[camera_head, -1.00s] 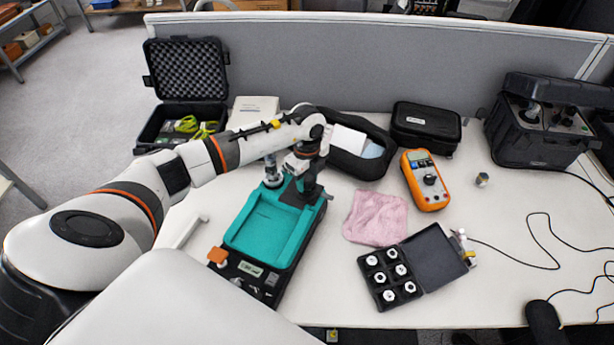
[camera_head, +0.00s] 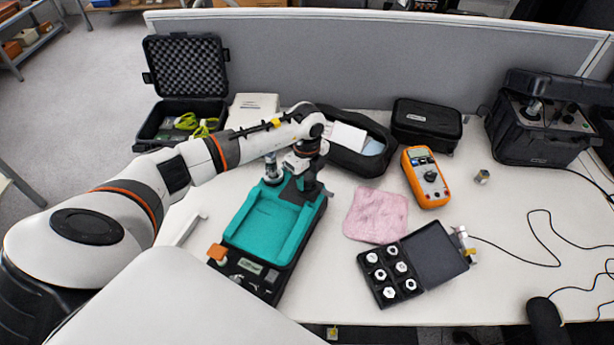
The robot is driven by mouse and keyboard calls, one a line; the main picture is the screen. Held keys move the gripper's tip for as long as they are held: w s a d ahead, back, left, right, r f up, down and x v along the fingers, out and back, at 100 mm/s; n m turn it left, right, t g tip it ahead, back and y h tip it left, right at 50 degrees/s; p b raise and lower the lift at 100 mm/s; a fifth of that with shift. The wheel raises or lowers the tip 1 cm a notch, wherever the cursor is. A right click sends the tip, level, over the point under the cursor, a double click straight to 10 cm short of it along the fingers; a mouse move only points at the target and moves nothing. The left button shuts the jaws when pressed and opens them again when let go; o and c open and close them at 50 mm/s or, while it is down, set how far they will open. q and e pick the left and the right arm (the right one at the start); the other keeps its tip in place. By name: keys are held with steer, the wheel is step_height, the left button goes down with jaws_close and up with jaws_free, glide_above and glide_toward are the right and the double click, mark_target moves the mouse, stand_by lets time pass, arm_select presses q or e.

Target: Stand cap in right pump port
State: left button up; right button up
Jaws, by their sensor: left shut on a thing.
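The pump, a black-cased unit with a teal tray top (camera_head: 268,228), stands on the table left of centre. A clear and grey cylinder (camera_head: 272,168) stands upright at its back left corner. My left gripper (camera_head: 300,192) points down at the pump's back right corner, its dark fingers low over or at the casing. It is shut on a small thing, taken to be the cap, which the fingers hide. The right port is hidden too, so I cannot tell whether the cap touches it. My right gripper is out of view.
An orange multimeter (camera_head: 426,178), a pink cloth (camera_head: 376,215) and an open black case (camera_head: 436,258) with several white-topped fittings lie to the right. A black pouch (camera_head: 356,160) sits just behind the gripper. Bare table (camera_head: 325,270) shows right of the pump.

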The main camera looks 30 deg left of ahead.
arm_select(q)
steer(key=shift+s+d+f, duration=0.15)
steer(key=shift+s+f, duration=0.25)
steer(key=shift+f, duration=0.25)
stand_by(0.3)
steer(key=o, duration=0.9)
steer(key=shift+b, duration=0.3)
steer(key=shift+o, duration=1)
steer(key=shift+w+d+f, duration=0.1)
steer(key=shift+w+f, duration=0.05)
steer(key=shift+w, duration=0.05)
steer(key=shift+s, duration=0.1)
step_height(320, 180, up, 14)
steer(key=b, duration=0.2)
steer(key=shift+w+a+f, duration=0.15)
steer(key=shift+w+a, duration=0.05)
steer(key=shift+w, duration=0.25)
